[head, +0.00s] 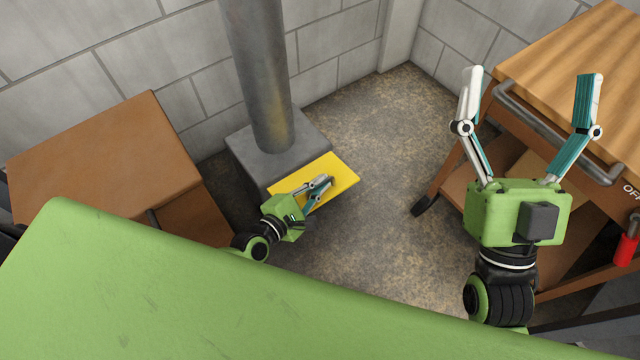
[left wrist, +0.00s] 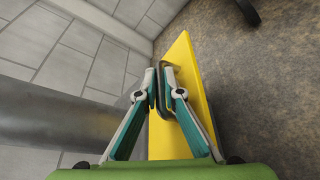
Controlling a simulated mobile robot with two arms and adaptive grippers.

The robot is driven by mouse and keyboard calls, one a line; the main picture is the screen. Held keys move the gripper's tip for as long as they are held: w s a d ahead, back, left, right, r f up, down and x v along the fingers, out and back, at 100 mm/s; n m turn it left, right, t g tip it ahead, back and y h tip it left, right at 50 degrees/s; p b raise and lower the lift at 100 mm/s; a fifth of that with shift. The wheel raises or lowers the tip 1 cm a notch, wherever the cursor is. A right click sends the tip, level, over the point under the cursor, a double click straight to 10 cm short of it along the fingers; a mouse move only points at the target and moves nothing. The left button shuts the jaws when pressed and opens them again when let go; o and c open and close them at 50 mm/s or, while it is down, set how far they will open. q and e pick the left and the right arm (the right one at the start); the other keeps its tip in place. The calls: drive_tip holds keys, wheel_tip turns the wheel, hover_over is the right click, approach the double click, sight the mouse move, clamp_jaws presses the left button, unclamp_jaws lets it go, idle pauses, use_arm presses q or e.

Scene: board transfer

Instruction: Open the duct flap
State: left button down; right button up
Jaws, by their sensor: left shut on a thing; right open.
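The yellow duct flap (head: 343,172) is at the front of the grey duct box (head: 238,142) in the head view and juts out past its front edge. I cannot tell its exact tilt. In the left wrist view the flap (left wrist: 190,62) fills the middle, with a thin grey handle (left wrist: 160,66) on its face. My left gripper (head: 323,184) is over the flap, and its fingers (left wrist: 167,88) are shut on the handle, partly hiding it. My right gripper (head: 532,80) is open and empty, well to the right of the flap, in front of the wooden workbench.
A round metal duct pipe (head: 262,75) rises from the box. A brown cabinet (head: 105,150) stands to the left. The wooden workbench (head: 580,50) with a grey rail (head: 545,125) is at the right. The floor (head: 370,130) between is clear.

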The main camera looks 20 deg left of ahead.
use_arm(q)
drive_tip(key=shift+w+a, duration=0.1)
drive_tip(key=shift+a, duration=0.1)
drive_tip(key=c, duration=2.4)
unclamp_jaws()
drive_tip(key=shift+c, duration=0.2)
drive_tip(key=shift+s, duration=0.35)
drive_tip(key=v, duration=1.1)
drive_tip(key=shift+s+a+r, duration=0.1)
drive_tip(key=shift+r, duration=0.05)
